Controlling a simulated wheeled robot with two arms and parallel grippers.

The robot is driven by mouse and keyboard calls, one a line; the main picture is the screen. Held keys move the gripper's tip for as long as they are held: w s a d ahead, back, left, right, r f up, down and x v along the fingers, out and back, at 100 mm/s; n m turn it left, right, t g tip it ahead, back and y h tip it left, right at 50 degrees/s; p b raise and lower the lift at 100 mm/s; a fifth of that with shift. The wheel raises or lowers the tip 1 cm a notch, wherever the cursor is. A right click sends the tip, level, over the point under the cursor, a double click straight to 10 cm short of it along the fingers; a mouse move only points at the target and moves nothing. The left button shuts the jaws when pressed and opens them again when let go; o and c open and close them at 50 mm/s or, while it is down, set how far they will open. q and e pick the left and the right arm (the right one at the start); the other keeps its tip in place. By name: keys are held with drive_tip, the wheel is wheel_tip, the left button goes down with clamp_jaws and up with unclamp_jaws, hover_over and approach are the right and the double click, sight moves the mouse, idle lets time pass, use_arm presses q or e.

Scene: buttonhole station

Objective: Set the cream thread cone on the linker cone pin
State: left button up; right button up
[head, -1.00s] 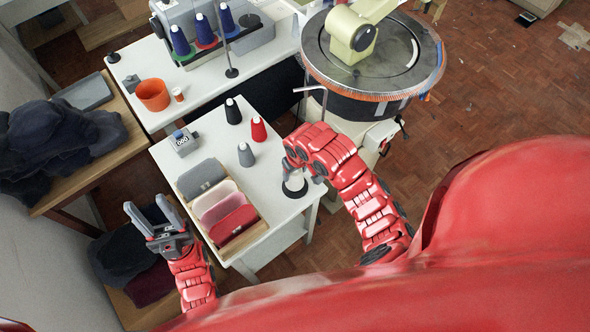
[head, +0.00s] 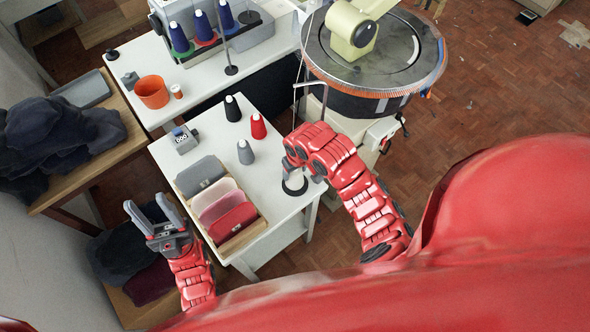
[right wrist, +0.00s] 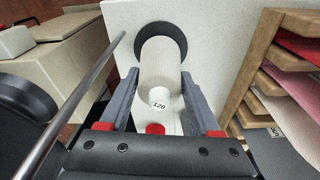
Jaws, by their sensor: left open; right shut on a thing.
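The cream thread cone (right wrist: 160,62) stands between the fingers of my right gripper (right wrist: 160,105) in the right wrist view, with a "120" label on its near end. A black round disc (right wrist: 180,36) shows around its far end, against the white table. In the head view my right gripper (head: 303,174) is shut on the cone low over the front right of the small white table, and its fingers mostly hide it. My left gripper (head: 154,219) is open and empty, left of the table. The linker (head: 318,52) is the round machine at upper right; I cannot clearly pick out its cone pin.
Black (head: 233,109), red (head: 258,126) and grey (head: 245,153) cones stand on the small white table (head: 205,140). A wooden rack (head: 243,238) with folded fabric is at its front left. A thin metal rod (right wrist: 72,105) crosses the right wrist view's left side.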

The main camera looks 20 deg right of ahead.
drive_tip(key=shift+f, duration=0.2)
drive_tip(key=o, duration=1.6)
drive_tip(key=shift+c, duration=0.2)
drive_tip(key=shift+r, duration=0.15)
drive_tip(key=shift+r+b, duration=0.3)
wheel_tip(320, 180, up, 16)
drive_tip(key=s+p, duration=0.2)
drive_tip(key=p, duration=0.2)
drive_tip(key=shift+s+d+r+p, duration=0.2)
drive_tip(key=shift+s+d+p, duration=0.1)
drive_tip(key=shift+p, duration=0.05)
